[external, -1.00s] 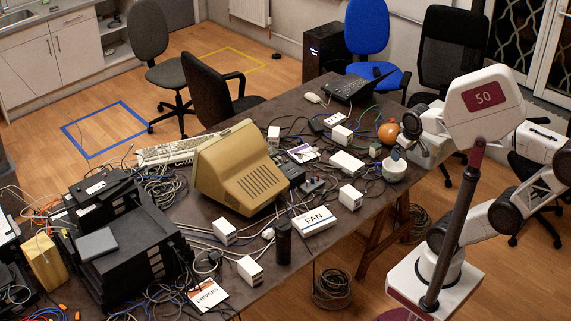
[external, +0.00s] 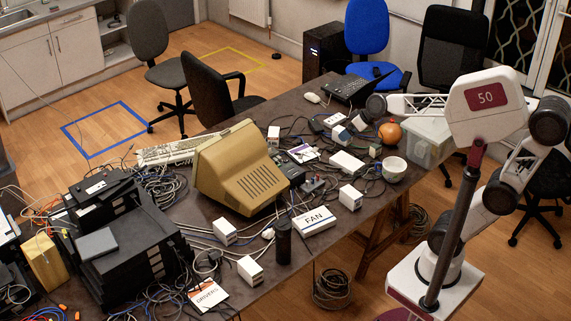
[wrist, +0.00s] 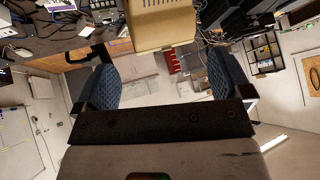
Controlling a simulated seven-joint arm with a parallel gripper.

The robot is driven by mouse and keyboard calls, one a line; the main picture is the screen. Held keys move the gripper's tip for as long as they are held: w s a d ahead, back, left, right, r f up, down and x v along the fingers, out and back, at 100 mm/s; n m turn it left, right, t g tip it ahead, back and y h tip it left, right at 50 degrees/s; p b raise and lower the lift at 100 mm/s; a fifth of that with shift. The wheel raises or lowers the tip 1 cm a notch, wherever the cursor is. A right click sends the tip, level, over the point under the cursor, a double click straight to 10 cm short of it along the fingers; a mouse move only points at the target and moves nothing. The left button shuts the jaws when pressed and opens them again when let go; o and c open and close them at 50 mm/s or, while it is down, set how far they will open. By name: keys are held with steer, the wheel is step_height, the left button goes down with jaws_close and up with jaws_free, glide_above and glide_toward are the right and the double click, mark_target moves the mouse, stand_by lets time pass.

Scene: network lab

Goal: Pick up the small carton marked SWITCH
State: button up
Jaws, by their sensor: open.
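Several small white cartons stand on the dark table, one near the far right part (external: 342,137), one nearer the right front edge (external: 350,198), one behind the monitor (external: 273,136) and others near the front (external: 225,233). I cannot read SWITCH on any of them. My gripper (external: 350,127) is at the far right part of the table, close to the first carton and partly overlapping it in the external view; contact cannot be told. In the wrist view my gripper (wrist: 160,85) has its two blue pads wide apart, with nothing between them.
A beige monitor (external: 240,168) stands mid-table and also shows in the wrist view (wrist: 160,25). Cables cover much of the table.

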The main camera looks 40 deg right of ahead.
steer(key=w+a+r+n+t+y, duration=0.1)
steer(key=w+a+r+t+y, duration=0.2)
steer(key=w+a, duration=0.9)
steer(key=w+a+f+m+t+h, duration=0.15)
steer(key=w+a, duration=0.35)
steer(key=a, duration=0.6)
steer(key=w+a+t+h, duration=0.2)
steer(key=w+a+h, duration=0.15)
steer(key=a, duration=0.65)
steer(key=s+a+f+h, duration=0.1)
steer(key=a+f+h, duration=0.2)
steer(key=a+f, duration=0.6)
glide_toward(226, 228)
steer(key=shift+w+f+m+g, duration=0.15)
steer(key=shift+w+g, duration=0.05)
steer(key=shift+w, duration=0.35)
steer(key=shift+w+f+m+g, duration=0.1)
steer(key=shift+w+f+g, duration=0.1)
steer(key=shift+w, duration=0.35)
steer(key=shift+w, duration=0.1)
steer(key=shift+x, duration=1.2)
